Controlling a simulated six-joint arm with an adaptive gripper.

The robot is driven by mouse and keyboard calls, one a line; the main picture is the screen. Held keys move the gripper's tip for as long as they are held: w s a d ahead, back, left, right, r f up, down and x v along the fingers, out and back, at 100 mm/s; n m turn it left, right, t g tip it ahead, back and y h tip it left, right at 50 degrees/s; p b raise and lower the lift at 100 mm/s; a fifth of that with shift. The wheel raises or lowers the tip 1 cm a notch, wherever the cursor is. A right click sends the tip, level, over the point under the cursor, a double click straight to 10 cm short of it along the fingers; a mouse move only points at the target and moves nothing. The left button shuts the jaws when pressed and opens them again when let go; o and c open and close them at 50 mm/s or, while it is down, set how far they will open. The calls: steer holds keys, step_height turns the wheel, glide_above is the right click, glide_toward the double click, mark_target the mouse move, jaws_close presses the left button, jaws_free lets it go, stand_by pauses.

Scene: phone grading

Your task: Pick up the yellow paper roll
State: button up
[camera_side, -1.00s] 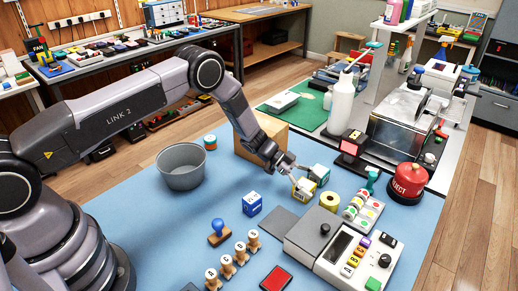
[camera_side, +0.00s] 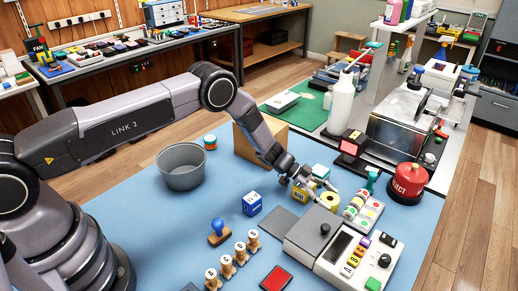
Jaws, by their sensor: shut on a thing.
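The yellow paper roll (camera_side: 331,202) stands on the blue work mat (camera_side: 150,215), right of the yellow block and just behind the grey keypad device. My gripper (camera_side: 321,197) reaches down to it from the upper left. Its fingers are shut on the roll at its left and upper side. The roll looks upright and still at mat level; I cannot tell any gap beneath it. The fingers hide part of the roll and part of the yellow block (camera_side: 301,194).
A teal-topped box (camera_side: 320,171) stands close behind. The keypad device (camera_side: 345,250) is in front, and a tray of coloured buttons (camera_side: 362,211) is to the right. A blue cube (camera_side: 252,204), stamps (camera_side: 226,265) and a grey bin (camera_side: 181,167) stand left.

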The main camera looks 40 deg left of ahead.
steer(key=shift+c, duration=0.9)
